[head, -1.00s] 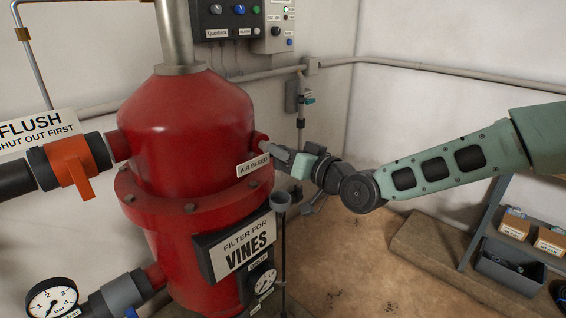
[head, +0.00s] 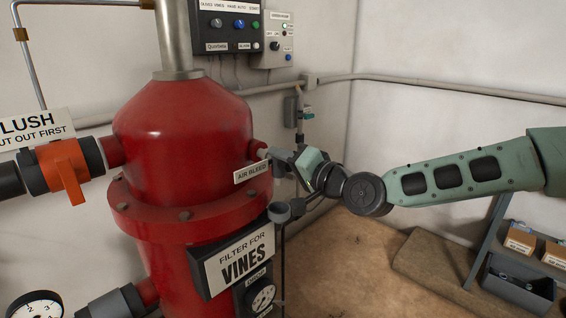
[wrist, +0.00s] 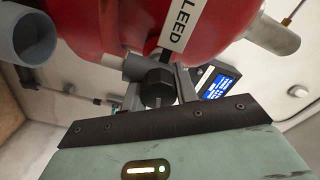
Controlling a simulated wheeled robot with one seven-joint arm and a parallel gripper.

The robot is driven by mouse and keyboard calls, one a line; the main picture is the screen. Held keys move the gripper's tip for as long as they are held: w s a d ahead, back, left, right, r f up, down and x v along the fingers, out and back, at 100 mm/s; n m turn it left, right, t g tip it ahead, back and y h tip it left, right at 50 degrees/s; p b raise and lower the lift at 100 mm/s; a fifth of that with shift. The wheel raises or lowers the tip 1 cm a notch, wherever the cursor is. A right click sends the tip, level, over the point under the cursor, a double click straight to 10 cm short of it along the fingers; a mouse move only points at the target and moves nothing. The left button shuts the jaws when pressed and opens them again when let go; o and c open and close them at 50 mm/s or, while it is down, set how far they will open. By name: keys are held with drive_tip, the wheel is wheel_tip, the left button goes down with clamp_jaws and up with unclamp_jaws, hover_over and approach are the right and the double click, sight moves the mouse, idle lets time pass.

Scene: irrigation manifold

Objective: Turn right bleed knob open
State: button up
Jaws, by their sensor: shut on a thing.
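The red filter vessel (head: 185,140) stands left of centre in the head view, with an "AIR BLEED" label (head: 252,173) on its right side. In the wrist view a dark faceted bleed knob (wrist: 158,88) sits just below the label, between the two fingers. My gripper (head: 277,160) reaches in from the right at the bleed fitting and is shut on the knob. My gripper's fingers also show in the wrist view (wrist: 158,95). In the head view my gripper mostly hides the knob.
A grey drain cup (head: 287,210) hangs close below my gripper and also shows in the wrist view (wrist: 35,38). An orange-handled valve (head: 64,166) is at the left. Control boxes (head: 273,40) are on the back wall. A shelf with small boxes (head: 520,238) stands at right.

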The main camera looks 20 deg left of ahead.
drive_tip(key=shift+f, duration=0.1)
idle(0.3)
drive_tip(key=o, duration=1)
drive_tip(key=shift+c, duration=0.2)
drive_tip(key=shift+d, duration=0.15)
drive_tip(key=b+v, duration=0.2)
drive_tip(key=v, duration=1.5)
drive_tip(key=shift+s+d, duration=0.1)
drive_tip(key=shift+s, duration=0.05)
